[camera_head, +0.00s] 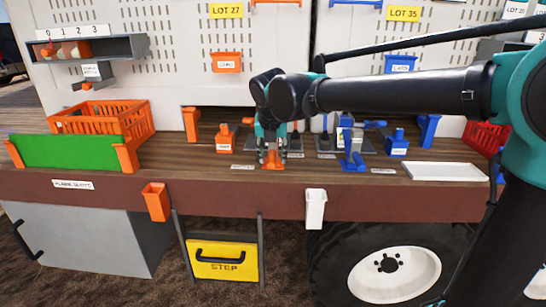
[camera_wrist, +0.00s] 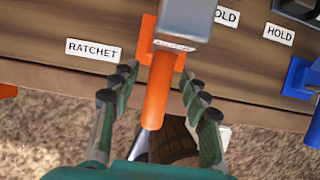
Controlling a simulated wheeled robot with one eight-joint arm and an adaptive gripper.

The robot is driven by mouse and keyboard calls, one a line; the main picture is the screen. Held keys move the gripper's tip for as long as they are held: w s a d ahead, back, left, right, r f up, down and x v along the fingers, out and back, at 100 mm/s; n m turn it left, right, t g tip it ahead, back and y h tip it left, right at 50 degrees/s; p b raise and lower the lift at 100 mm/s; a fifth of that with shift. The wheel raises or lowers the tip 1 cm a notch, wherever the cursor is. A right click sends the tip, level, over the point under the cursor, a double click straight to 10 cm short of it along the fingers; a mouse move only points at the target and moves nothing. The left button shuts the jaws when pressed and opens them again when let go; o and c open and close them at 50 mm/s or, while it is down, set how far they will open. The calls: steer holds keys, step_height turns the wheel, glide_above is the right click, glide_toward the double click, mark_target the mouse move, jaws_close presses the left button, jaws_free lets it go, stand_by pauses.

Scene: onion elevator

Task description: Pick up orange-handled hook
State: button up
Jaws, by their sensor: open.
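An orange handle (camera_wrist: 158,90) with a grey metal block (camera_wrist: 188,20) at its far end shows in the wrist view. It points toward my wrist, near the front edge of the wooden counter. I cannot make out a hook shape on it. My gripper (camera_wrist: 160,76) is open, with one green finger on each side of the handle and gaps between. In the head view my gripper (camera_head: 271,148) is over an orange piece (camera_head: 272,160) on the counter and hides much of it.
A similar blue-handled piece (camera_head: 352,162) stands to the right, with a white tray (camera_head: 445,171) beyond it. An orange crate (camera_head: 100,116) and a green panel (camera_head: 65,151) are at the left. A RATCHET label (camera_wrist: 93,49) lies left of the handle.

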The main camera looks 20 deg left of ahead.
steer(key=shift+w+f, duration=0.1)
steer(key=shift+f, duration=0.25)
steer(key=shift+c, duration=0.3)
jaws_close()
steer(key=shift+r, duration=0.1)
